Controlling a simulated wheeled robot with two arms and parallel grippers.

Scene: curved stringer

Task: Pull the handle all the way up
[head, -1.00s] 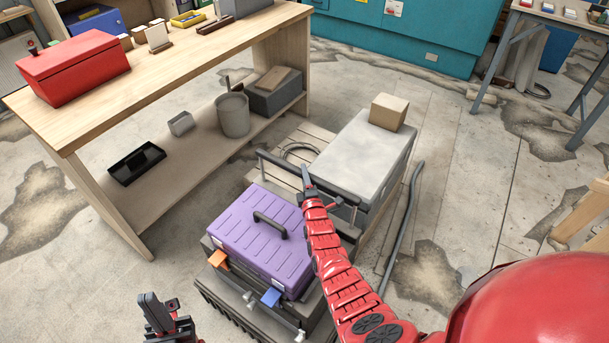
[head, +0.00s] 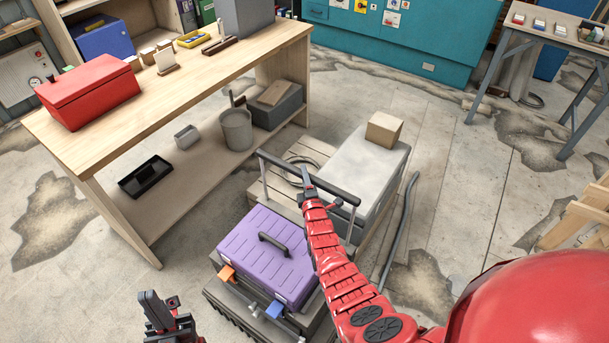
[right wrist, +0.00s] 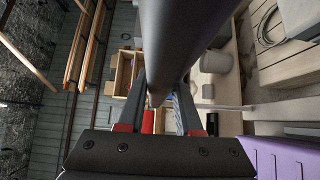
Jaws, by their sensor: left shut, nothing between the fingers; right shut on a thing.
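The handle (head: 287,170) is a dark bar on two grey posts behind the purple toolbox (head: 266,265), which lies on a dark wheeled base. The posts show between the bar and the base. My right gripper (head: 308,177) is shut on the bar near its middle. In the right wrist view the dark bar (right wrist: 165,45) runs between my fingers, close to the camera. My left gripper (head: 160,305) is shut and empty at the bottom left, apart from the toolbox.
A grey-topped box (head: 355,165) with a small cardboard box (head: 384,129) on it stands just behind the handle. A wooden workbench (head: 175,95) with a red toolbox (head: 89,95) is to the left. A bent grey rail (head: 402,220) stands to the right.

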